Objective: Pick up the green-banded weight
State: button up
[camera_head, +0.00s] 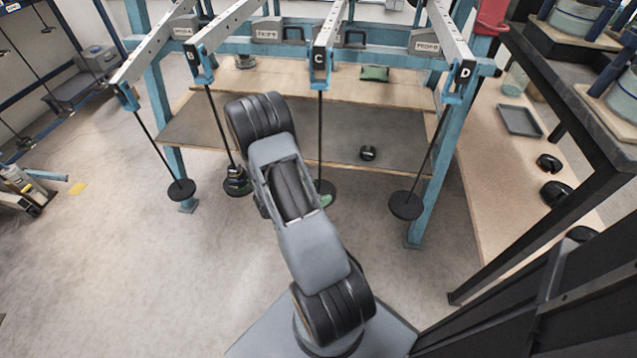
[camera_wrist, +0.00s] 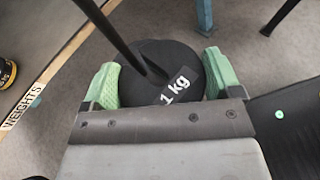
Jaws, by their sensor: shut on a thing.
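In the wrist view, a round black weight (camera_wrist: 182,58) marked "1 kg" sits between the green pads of my gripper (camera_wrist: 161,78), which is shut on it. A dark rod (camera_wrist: 112,33) runs down to the weight's middle from the upper left. Whether the weight has a green band cannot be told there. In the head view, my arm covers most of my gripper. The lower end of the rod under lever C (camera_head: 319,120) has a dark disc (camera_head: 326,187) with a bit of green below it, beside my arm; I cannot tell if that green is band or finger pad.
Levers B, C and D hang rods from a blue frame (camera_head: 433,185). Rod B carries several stacked weights (camera_head: 237,182); rod D ends in a bare disc (camera_head: 406,205). A black weight (camera_head: 368,153) lies on the bench behind. A dark shelf (camera_head: 560,95) stands at right.

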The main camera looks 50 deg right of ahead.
jog(key=s+a+p, duration=0.1)
jog(key=s+a, duration=0.6)
jog(key=a, duration=0.4)
jog(key=shift+a+r+p, duration=0.2)
jog(key=shift+r+p, duration=0.05)
jog(key=shift+p, duration=0.15)
jog(key=shift+r, duration=0.25)
jog(key=shift+s+a, duration=0.15)
jog(key=s+a, duration=0.4)
jog(key=a, duration=0.2)
jog(key=shift+p, duration=0.35)
dwell(0.8)
jog(key=shift+d, duration=0.15)
